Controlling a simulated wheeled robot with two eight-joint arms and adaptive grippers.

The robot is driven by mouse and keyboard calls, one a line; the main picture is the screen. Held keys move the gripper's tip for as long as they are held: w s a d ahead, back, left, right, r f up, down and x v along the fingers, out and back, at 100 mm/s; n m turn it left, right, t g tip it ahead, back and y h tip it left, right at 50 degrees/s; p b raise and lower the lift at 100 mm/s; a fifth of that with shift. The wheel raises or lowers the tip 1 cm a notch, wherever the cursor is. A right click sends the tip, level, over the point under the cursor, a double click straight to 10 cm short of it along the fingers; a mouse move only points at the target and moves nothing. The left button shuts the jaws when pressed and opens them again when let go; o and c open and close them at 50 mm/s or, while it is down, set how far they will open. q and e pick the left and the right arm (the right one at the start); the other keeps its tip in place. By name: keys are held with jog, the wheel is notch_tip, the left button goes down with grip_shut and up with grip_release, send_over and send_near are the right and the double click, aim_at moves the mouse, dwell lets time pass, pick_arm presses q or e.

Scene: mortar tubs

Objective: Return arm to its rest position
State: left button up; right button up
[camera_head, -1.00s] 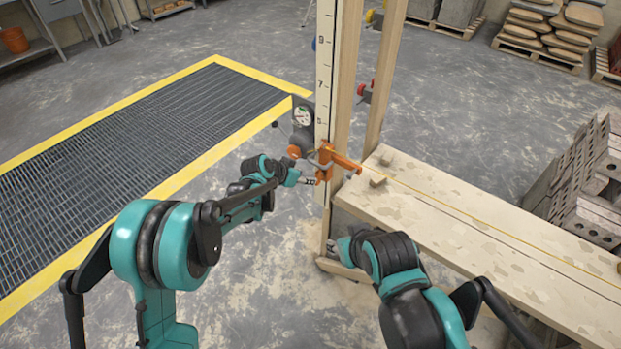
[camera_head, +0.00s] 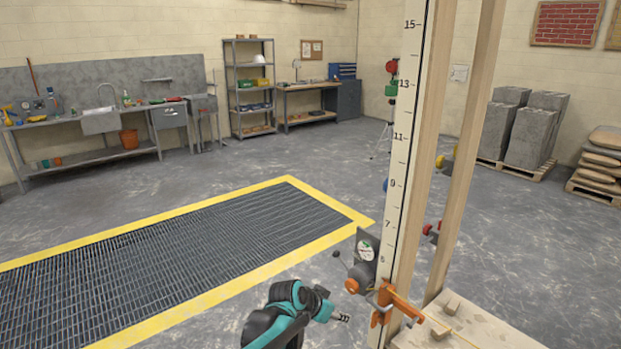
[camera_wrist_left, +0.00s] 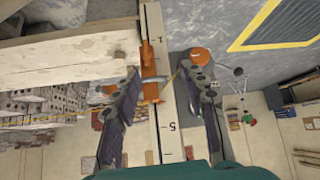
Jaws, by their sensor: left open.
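My left gripper (camera_head: 341,318) is at the bottom centre of the head view, a little left of the orange clamp (camera_head: 388,302) on the tall wooden gauge pole (camera_head: 405,150) and apart from it. In the left wrist view my left gripper's fingers (camera_wrist_left: 162,72) are spread wide, with nothing held. The pole (camera_wrist_left: 166,130) and its orange clamp (camera_wrist_left: 150,84) show beyond and between the fingers. My right arm and gripper are outside both current views.
A grey gauge box with an orange knob (camera_head: 352,286) sits beside the pole, close to my left gripper. A plank-topped wall (camera_head: 470,328) with small wooden blocks lies to the right. The yellow-edged floor grate (camera_head: 180,265) is left; open floor surrounds it.

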pick_arm(q)
jog(key=s+a+r+n+y, duration=0.1)
jog(key=s+a+r+n, duration=0.15)
jog(key=s+a, duration=0.4)
jog(key=s+a+r+n+y, duration=0.1)
jog(key=s+a+r+y, duration=0.1)
jog(key=s+a+r, duration=0.4)
jog(key=s+a+f+n+t+y, duration=0.1)
jog(key=s+a+f+n+y, duration=0.2)
jog(key=s+a, duration=1)
jog(key=shift+s+f+n, duration=0.75)
jog(key=shift+s+n, duration=0.3)
jog(key=shift+s, duration=0.2)
